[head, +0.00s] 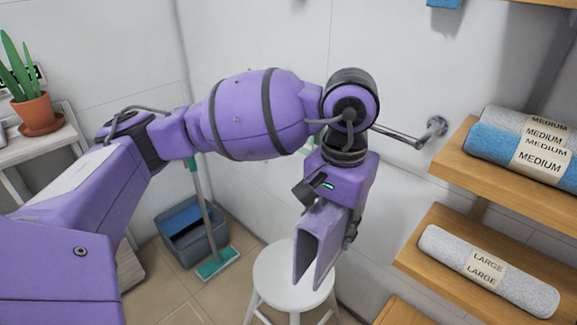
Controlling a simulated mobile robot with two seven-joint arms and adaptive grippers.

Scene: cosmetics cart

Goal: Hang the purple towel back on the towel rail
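My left gripper (334,214) comes in on the purple arm and points down in the middle of the head view, above the white stool. The purple towel (322,246) hangs from it as a folded, greyish-purple sheet with two layers parting towards the bottom. The gripper appears shut on its upper part; the fingertips are partly hidden by the cloth. The metal towel rail (398,136) is on the back wall, behind and to the right of the gripper's wrist. Its right wall mount shows; its left part is hidden behind my arm. My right gripper is not in view.
Wooden shelves (447,241) with rolled towels stand close on the right. A white stool (288,274) is below the gripper. A blue-grey bucket (190,236) and a mop (216,262) are on the floor. A potted plant (33,110) stands at the left.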

